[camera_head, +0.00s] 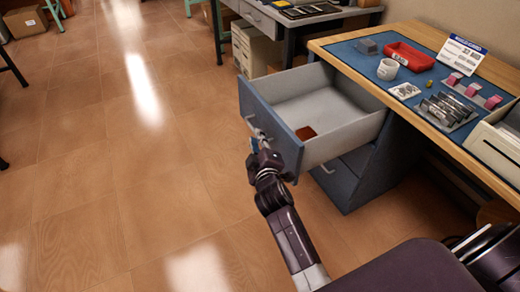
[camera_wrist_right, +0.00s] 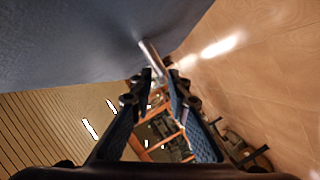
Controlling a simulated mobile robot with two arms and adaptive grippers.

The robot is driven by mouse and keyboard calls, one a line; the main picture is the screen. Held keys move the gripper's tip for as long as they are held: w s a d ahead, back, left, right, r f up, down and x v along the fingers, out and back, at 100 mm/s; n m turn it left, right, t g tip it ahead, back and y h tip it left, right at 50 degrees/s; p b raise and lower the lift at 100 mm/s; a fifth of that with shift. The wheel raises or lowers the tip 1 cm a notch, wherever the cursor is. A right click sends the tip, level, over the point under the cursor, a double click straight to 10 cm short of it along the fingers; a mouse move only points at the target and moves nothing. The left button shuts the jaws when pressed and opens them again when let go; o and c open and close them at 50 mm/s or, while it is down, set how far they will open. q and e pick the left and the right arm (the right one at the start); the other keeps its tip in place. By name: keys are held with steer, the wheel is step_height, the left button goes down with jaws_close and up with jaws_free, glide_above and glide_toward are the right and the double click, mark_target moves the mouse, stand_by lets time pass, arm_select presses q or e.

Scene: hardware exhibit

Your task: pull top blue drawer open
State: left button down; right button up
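The top blue drawer (camera_head: 275,135) of the desk is pulled far out, its pale inside showing. A small reddish-brown block (camera_head: 306,133) lies in it near the front. My right gripper (camera_head: 257,140) is at the metal handle (camera_head: 256,128) on the drawer front. In the right wrist view, the gripper's fingertips (camera_wrist_right: 160,78) close in on either side of the handle bar (camera_wrist_right: 149,52), which runs between them beside the blue drawer front (camera_wrist_right: 80,40). Contact looks likely, but the tips partly hide the handle's end. My left gripper is not in view.
A lower blue drawer (camera_head: 335,180) is shut under the open one. Another desk (camera_head: 285,12) stands behind. The tiled floor (camera_head: 120,150) to the left is clear.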

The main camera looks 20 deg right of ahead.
steer(key=v, duration=0.7)
stand_by(0.3)
